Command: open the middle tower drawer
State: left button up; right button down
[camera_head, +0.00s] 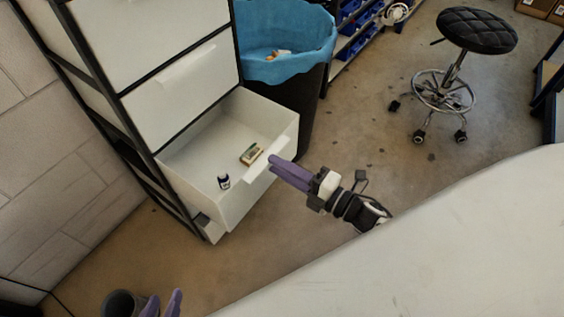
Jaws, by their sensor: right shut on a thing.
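A tower of white drawers in a dark frame (121,108) stands at the left. Its lowest visible drawer (252,202) is pulled out, and I look down into it. A small dark bottle with a white part (224,181) and a small box (251,154) lie inside. The drawer above (185,92) is closed, and another closed front shows above that. My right gripper (272,161) has its purple fingers shut on the open drawer's handle (257,171). My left gripper (162,305) is at the bottom left edge, fingers apart and empty, partly cut off.
A dark bin with a blue liner (288,38) stands just behind the open drawer. A black stool (475,32) is at the upper right. A white surface (440,255) fills the lower right. Bare floor lies between. Shelves with blue bins (352,30) are at the back.

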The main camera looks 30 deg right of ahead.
jog(key=shift+s+f, duration=0.15)
jog(key=shift+f, duration=0.25)
jog(key=c, duration=1.7)
grip_release()
jog(key=shift+r, duration=0.15)
jog(key=shift+d, duration=0.1)
pick_arm(q)
jog(key=shift+a+r+p, duration=0.1)
jog(key=shift+r+p, duration=0.05)
jog(key=shift+p, duration=0.45)
pick_arm(e)
jog(key=v, duration=1)
